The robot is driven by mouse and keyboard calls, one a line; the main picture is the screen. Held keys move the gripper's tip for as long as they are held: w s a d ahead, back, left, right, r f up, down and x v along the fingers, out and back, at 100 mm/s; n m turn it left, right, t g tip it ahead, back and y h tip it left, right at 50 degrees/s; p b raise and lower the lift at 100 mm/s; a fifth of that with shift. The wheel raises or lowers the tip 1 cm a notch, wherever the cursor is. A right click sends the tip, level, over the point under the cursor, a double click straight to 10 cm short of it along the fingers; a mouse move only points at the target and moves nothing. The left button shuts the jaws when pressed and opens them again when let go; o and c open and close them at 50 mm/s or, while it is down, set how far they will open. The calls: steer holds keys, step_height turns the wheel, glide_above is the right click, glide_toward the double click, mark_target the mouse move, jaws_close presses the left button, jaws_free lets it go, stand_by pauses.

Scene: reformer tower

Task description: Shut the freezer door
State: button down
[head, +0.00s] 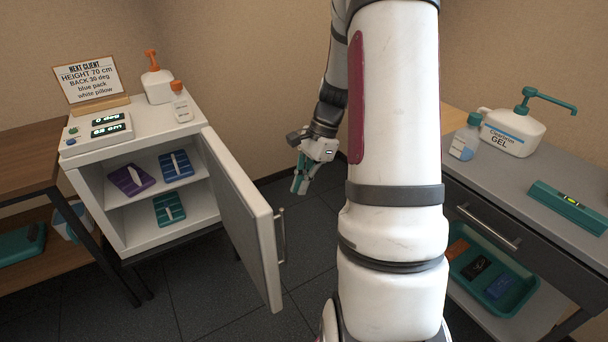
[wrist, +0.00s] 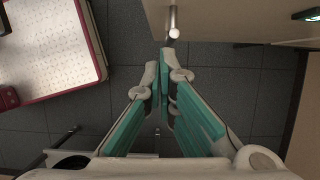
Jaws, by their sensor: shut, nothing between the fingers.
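The white freezer cabinet (head: 97,203) stands at the left in the head view. Its door (head: 243,222) is swung wide open toward the right, with a bar handle (head: 281,238) on its outer face. My gripper (head: 298,187) is to the right of the door, on the handle side, apart from it in the head view. In the wrist view my gripper (wrist: 164,62) has its teal fingers together and empty. The metal bar end (wrist: 173,22) lies just ahead of the fingertips, beside the pale door panel (wrist: 230,20); whether they touch I cannot tell.
Purple, blue and teal packs (head: 168,208) lie on the cabinet shelves. A display unit (head: 97,128), a sign (head: 88,80) and bottles (head: 157,84) stand on top. A counter (head: 500,165) with a gel bottle (head: 513,130) is at the right. Dark floor (head: 200,290) lies between.

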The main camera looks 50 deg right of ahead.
steer(key=w+a+f+b, duration=0.1)
steer(key=a+f, duration=0.3)
steer(key=a, duration=0.1)
steer(key=shift+w+a, duration=0.2)
steer(key=shift+a, duration=0.05)
